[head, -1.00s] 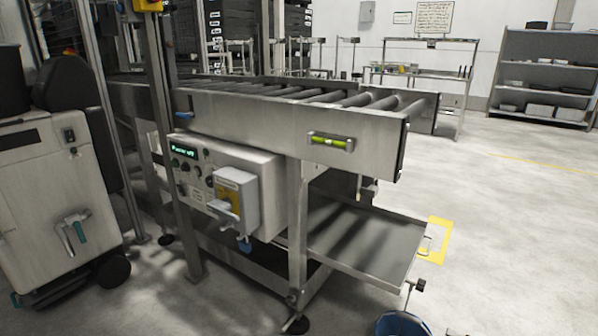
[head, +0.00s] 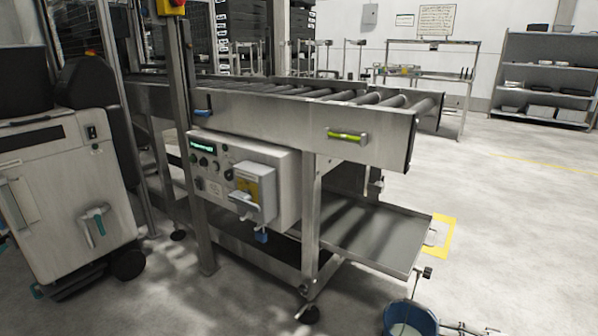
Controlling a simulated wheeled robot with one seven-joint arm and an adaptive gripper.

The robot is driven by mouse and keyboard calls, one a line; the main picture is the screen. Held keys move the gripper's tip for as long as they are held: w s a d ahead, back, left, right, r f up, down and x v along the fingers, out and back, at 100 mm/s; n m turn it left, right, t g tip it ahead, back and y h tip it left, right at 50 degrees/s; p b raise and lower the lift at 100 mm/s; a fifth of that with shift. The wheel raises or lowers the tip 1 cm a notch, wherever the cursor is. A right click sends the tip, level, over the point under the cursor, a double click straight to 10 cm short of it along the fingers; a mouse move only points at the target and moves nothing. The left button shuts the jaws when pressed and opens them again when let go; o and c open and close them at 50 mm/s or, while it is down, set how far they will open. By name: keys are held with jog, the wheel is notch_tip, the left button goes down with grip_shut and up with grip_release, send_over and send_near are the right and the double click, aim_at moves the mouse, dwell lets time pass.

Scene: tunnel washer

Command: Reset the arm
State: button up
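My arm and gripper do not show in the head view. The tunnel washer's roller conveyor (head: 290,115) runs from the left toward the middle right on steel legs. A control box (head: 240,175) with a small lit green display, several knobs and a grey-and-yellow switch hangs under its near side. A spirit level (head: 346,136) with a yellow-green vial is on the conveyor's side plate. A blue padlock-like piece (head: 262,236) hangs below the switch.
A steel drip tray (head: 370,235) juts out low under the conveyor. A blue bucket (head: 410,318) stands on the floor in front of it. A white wheeled machine (head: 65,195) stands at the left. Shelves (head: 545,80) stand at the back right. The right floor is mostly open.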

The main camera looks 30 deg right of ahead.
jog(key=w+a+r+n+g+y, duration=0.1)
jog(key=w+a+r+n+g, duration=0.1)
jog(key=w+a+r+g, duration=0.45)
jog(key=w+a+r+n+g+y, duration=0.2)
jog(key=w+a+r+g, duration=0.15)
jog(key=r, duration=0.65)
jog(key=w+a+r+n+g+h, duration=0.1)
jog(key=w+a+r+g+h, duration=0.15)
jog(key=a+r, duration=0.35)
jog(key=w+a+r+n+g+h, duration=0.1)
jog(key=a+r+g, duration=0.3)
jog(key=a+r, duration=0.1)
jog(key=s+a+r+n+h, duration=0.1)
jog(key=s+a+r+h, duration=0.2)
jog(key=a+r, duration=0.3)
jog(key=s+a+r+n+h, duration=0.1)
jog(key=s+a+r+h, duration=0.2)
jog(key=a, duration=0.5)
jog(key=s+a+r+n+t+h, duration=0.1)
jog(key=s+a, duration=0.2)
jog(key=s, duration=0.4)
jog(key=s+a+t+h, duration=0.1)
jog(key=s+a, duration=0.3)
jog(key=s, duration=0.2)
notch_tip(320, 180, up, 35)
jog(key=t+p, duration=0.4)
jog(key=p, duration=2.9)
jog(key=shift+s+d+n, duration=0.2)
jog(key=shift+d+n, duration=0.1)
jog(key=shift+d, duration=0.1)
